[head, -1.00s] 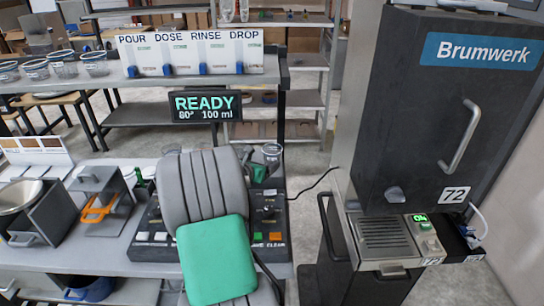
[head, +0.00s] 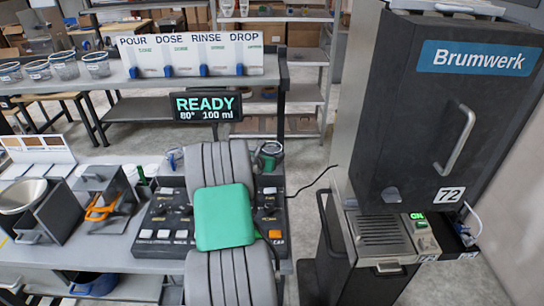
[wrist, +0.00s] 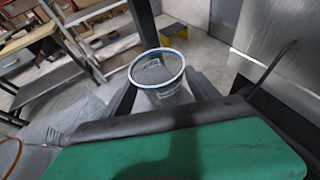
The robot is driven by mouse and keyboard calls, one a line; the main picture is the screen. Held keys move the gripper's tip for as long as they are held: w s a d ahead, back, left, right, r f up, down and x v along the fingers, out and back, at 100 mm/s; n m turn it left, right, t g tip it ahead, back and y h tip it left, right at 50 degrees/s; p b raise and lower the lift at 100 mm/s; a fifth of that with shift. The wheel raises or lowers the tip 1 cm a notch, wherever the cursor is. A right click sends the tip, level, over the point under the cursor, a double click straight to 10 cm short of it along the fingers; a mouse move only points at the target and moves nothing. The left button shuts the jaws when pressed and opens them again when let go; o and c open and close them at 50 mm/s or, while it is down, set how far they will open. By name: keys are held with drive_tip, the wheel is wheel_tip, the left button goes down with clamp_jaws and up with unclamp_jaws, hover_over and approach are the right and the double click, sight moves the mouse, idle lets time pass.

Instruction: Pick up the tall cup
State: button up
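In the wrist view a clear cup (wrist: 158,76) with a blue rim stands between the two dark fingers of my gripper (wrist: 162,98). The fingers are apart, one on each side of it, and I see no clear contact. What looks like the same cup (head: 271,149) shows in the head view at the back right of the control panel, just right of my arm. Its lower part is hard to make out.
A black control panel (head: 160,225) lies beneath my arm. A dark Brumwerk machine (head: 440,120) stands to the right. A READY display (head: 206,106) rises behind. Several blue-rimmed cups (head: 64,66) stand on the back shelf. Part of an orange-brown rim (wrist: 9,157) shows at the wrist view's left edge.

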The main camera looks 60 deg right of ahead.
drive_tip(key=c, duration=1)
drive_tip(key=shift+r, duration=0.15)
